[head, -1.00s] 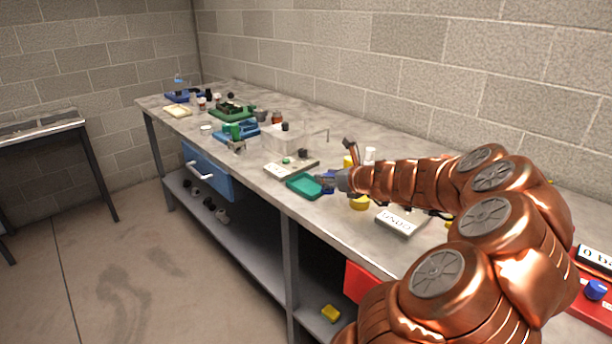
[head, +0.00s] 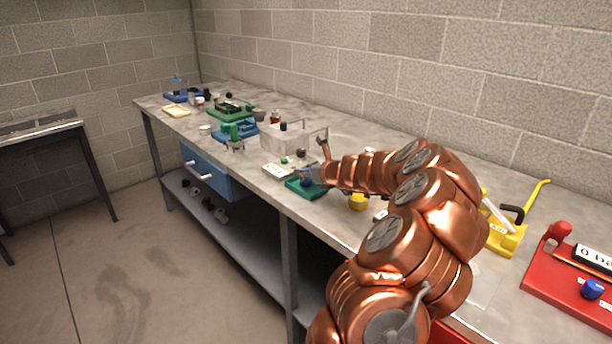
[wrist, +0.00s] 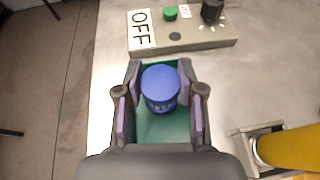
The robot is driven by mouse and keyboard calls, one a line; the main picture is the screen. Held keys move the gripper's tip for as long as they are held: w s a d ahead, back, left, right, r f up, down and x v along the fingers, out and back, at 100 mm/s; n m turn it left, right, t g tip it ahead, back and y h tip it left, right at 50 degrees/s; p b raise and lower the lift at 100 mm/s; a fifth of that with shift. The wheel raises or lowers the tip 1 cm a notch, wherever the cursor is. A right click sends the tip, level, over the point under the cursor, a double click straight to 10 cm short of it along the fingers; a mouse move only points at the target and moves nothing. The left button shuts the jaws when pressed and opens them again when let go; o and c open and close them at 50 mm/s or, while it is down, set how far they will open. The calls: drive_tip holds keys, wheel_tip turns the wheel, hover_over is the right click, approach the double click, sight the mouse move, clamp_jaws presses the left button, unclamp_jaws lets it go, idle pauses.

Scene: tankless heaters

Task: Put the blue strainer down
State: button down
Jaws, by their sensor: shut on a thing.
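The blue strainer (wrist: 160,88) shows as a round blue piece between the two fingers in the wrist view. My gripper (wrist: 160,72) is shut on it, one finger on each side. In the head view my gripper (head: 311,176) is over the teal-green tray (head: 293,187) at the bench's front edge, with a bit of the blue strainer (head: 306,182) showing under it. The tray's green floor (wrist: 158,128) shows behind and below the strainer in the wrist view. I cannot tell whether the strainer touches the tray floor.
A pale panel with an OFF label (wrist: 142,28) and knobs lies just beyond the tray. A yellow cylinder in a holder (wrist: 290,148) stands to the right of the tray. A clear box (head: 290,140) stands farther back.

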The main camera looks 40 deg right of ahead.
drive_tip(key=shift+f, duration=0.55)
drive_tip(key=shift+f, duration=0.1)
drive_tip(key=c, duration=0.7)
unclamp_jaws()
drive_tip(key=v, duration=1.2)
